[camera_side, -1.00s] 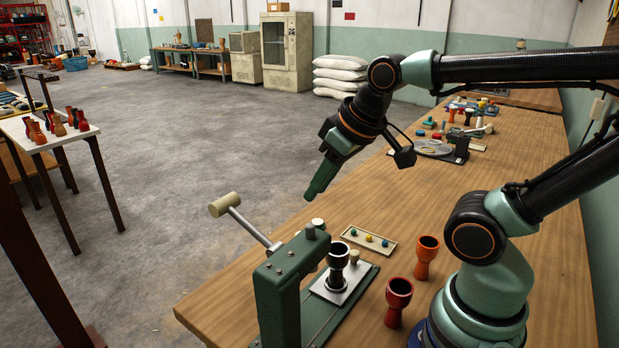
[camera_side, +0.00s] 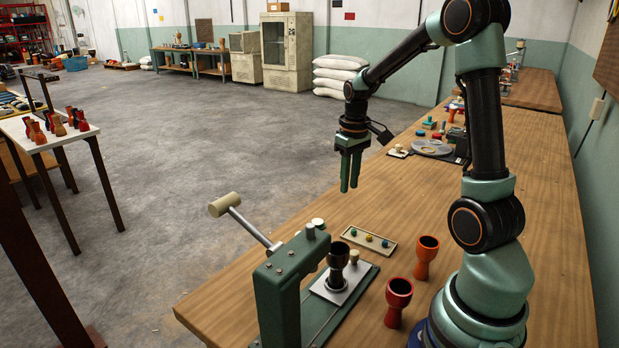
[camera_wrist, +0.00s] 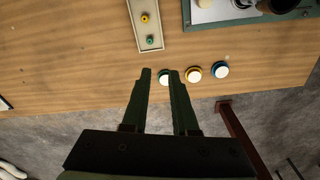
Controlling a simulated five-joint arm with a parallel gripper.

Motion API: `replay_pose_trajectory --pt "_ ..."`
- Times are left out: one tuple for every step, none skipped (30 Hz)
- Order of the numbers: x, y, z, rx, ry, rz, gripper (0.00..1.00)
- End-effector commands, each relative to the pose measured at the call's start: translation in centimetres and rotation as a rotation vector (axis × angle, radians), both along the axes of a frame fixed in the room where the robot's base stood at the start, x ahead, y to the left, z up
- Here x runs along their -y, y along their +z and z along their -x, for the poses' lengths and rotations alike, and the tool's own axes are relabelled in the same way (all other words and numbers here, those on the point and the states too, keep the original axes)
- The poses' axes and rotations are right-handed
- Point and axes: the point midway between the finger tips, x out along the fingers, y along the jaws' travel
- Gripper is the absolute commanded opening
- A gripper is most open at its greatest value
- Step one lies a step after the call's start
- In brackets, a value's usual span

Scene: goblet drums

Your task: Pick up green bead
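The green bead (camera_side: 353,232) sits at the left end of a shallow cream tray (camera_side: 376,254) on the bench. In the wrist view, the green bead (camera_wrist: 150,40) lies near the closer end of the tray (camera_wrist: 154,48), beyond my fingertips. My gripper (camera_side: 349,188) points down, well above the bench near the tray. In the wrist view, my gripper (camera_wrist: 160,73) has two dark green fingers with an empty gap between them.
A yellow bead (camera_side: 369,238) and a blue bead (camera_side: 385,243) share the tray. A green press (camera_side: 281,290) holds a dark goblet (camera_side: 338,255) close by. Orange (camera_side: 427,258) and red (camera_side: 398,302) goblets stand right. White-topped round items (camera_wrist: 193,74) sit near the bench edge.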

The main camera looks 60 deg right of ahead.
Motion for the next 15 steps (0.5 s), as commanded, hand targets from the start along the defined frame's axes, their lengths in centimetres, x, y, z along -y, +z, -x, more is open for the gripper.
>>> replay_pose_trajectory --pt "1.0 -0.9 0.3 -0.018 -0.013 -0.010 0.27" --pt "1.3 -1.2 0.3 -0.024 -0.016 -0.015 0.27" --pt "1.7 -1.6 0.4 -0.030 -0.020 -0.019 0.27" --pt "2.0 -1.8 0.5 -0.034 -0.022 -0.022 0.27" --pt "2.2 -2.0 0.6 -0.037 -0.024 -0.023 0.27" --pt "2.3 -2.3 0.6 -0.040 -0.025 -0.025 0.27" --pt "2.4 -2.6 0.6 -0.041 -0.026 -0.026 0.27" --pt "2.4 -2.9 0.6 -0.042 -0.026 -0.027 0.27" --pt "2.4 -3.4 0.7 -0.043 -0.026 -0.028 0.27" --pt "2.3 -3.9 0.7 -0.044 -0.025 -0.028 0.27" --pt "2.3 -4.4 0.7 -0.045 -0.025 -0.029 0.27" --pt "2.3 -5.1 0.7 -0.044 -0.025 -0.029 0.27" --pt "2.3 -5.7 0.7 -0.046 -0.025 -0.029 0.27" --pt "2.3 -6.2 0.7 -0.044 -0.025 -0.028 0.27" --pt "2.3 -6.9 0.7 -0.044 -0.025 -0.029 0.27"
